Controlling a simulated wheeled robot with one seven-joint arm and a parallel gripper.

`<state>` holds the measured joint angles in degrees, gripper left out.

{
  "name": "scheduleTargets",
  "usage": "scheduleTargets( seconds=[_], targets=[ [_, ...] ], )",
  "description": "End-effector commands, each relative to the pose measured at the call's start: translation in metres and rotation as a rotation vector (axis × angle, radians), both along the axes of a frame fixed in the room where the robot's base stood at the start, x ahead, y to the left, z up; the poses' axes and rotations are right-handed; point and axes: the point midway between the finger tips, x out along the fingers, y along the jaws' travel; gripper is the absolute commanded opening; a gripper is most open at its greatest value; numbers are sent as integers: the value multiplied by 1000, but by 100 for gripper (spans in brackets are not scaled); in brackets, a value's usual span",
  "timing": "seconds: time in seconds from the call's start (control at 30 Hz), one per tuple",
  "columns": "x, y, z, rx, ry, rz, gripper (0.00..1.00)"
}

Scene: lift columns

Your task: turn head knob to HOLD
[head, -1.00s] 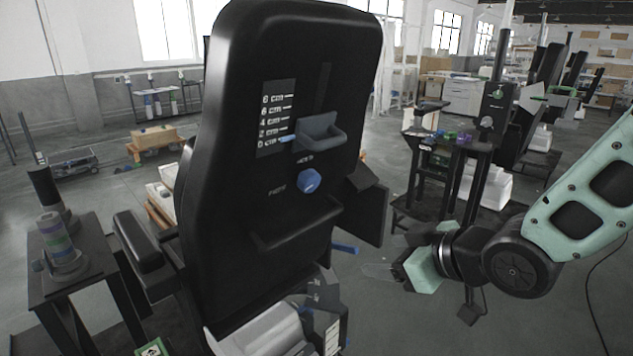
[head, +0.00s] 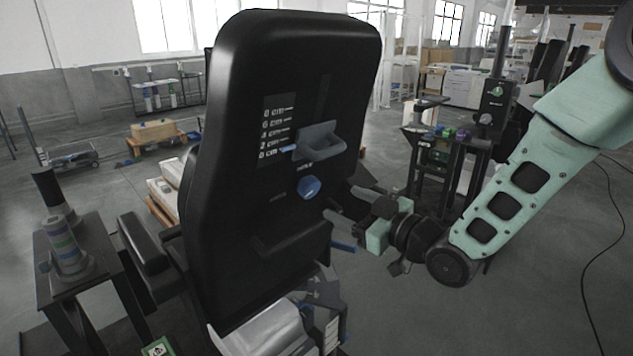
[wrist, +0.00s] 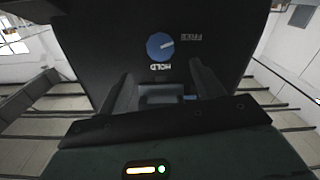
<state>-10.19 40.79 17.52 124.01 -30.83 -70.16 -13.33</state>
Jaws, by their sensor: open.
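The blue head knob (head: 309,187) is on the back of a tall black seat-like panel (head: 290,100), below a grey cradle. It also shows in the wrist view (wrist: 160,46), which sees the panel upside down. Its white pointer line points right there, toward the word I read as FREE (wrist: 191,38). The HOLD label (wrist: 160,67) is below the knob in that view, and above it in the head view. My gripper (head: 338,201) is open and empty, just right of the knob and apart from it. Its two fingers (wrist: 162,75) point toward the panel.
The grey cradle (head: 322,145) juts out above the knob, beside a printed cm scale (head: 277,130). A side table with a striped cylinder (head: 66,245) stands at left.

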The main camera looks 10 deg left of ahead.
Motion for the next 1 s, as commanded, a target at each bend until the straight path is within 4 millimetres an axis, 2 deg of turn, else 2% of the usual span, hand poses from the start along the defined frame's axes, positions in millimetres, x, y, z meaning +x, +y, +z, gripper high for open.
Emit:
scheduleTargets(
  seconds=[0.2, 0.4, 0.6, 0.9, 1.0],
  targets=[
    [27, 37, 4, 1, 2, 2, 67],
    [46, 62, 2, 1, 1, 0, 67],
    [55, 72, 0, 0, 1, -1, 67],
    [55, 74, 0, 0, 1, 0, 67],
    [55, 73, 0, 0, 1, -1, 39]
  ],
)
